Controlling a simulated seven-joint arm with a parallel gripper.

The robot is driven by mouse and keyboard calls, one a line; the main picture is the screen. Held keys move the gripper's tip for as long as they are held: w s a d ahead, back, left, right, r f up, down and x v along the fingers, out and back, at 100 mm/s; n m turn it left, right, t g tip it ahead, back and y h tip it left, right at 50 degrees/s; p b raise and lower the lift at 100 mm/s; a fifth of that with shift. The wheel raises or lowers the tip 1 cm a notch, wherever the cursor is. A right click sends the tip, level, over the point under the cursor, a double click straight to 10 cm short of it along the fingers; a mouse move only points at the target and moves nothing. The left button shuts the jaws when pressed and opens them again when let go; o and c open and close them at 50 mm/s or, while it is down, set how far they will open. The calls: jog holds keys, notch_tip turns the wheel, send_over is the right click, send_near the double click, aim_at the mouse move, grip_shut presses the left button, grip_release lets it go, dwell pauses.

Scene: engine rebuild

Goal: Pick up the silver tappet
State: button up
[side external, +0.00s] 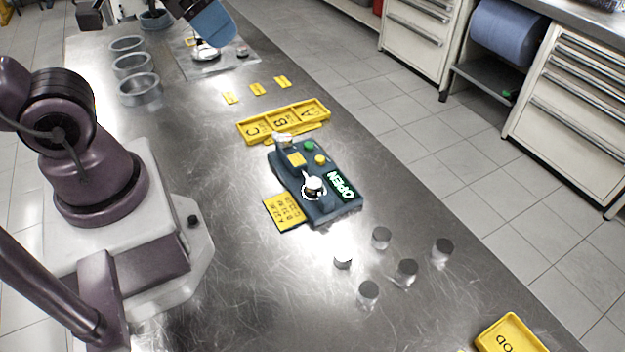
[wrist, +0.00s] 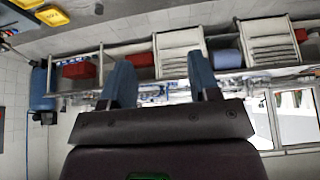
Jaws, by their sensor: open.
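Several small silver cylinders that look like tappets (side external: 381,238) stand apart on the steel table in the side external view, in front of a dark fixture. I cannot tell which one the task means. A rounded silver part (side external: 314,186) sits on the fixture (side external: 330,209). My gripper (wrist: 161,75) is open in the wrist view, with two blue fingers wide apart and nothing between them. A blue finger also shows at the top of the side external view, far from the cylinders. No tappet is in the wrist view.
A yellow A-B-C tray (side external: 262,132) lies behind the fixture, which has a lit OPEN sign. A yellow bin (side external: 507,334) is at the lower right. Several metal rings (side external: 140,88) stand at the upper left. The steel table around the cylinders is bare.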

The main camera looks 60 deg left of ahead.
dwell(0.4)
jog(key=shift+o, duration=0.7)
